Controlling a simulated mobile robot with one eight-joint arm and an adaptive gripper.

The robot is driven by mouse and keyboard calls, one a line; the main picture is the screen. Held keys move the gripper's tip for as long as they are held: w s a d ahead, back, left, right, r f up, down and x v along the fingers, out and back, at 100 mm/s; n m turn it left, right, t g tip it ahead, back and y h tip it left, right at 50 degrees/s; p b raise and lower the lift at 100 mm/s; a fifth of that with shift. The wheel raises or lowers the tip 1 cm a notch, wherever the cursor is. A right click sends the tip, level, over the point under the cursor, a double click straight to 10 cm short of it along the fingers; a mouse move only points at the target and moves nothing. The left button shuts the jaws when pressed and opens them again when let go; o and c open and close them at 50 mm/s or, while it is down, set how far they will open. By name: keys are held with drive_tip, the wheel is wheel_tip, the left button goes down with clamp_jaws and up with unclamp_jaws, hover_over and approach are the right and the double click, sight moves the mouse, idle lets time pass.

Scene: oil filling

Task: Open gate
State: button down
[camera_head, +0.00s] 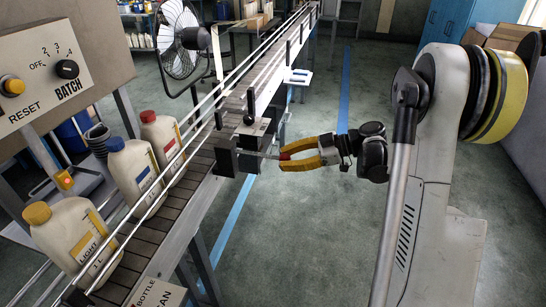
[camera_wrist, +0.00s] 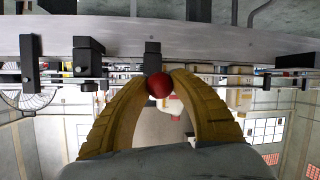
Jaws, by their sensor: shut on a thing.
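My gripper (camera_head: 287,157) has yellow fingers and is at the right side of the conveyor, shut on a red knob. In the wrist view the red knob (camera_wrist: 159,85) sits between the two fingertips. The knob is on the end of a thin rod from the gate (camera_head: 248,139), a metal bracket with dark blocks at the conveyor's edge. A dark block (camera_wrist: 152,58) shows just beyond the knob in the wrist view. The fingers hide part of the knob, and I cannot tell how far the gate reaches across the belt.
The conveyor (camera_head: 190,195) runs from front left to back, with guide rails. Several oil bottles stand on it, including one with a yellow cap (camera_head: 75,240). A control panel (camera_head: 50,75) and a fan (camera_head: 180,40) are at the left. The floor right of the conveyor is clear.

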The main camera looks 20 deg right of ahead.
drive_tip(key=shift+w+a, duration=0.1)
drive_tip(key=c, duration=1)
unclamp_jaws()
drive_tip(key=shift+c, duration=0.2)
drive_tip(key=v, duration=1.2)
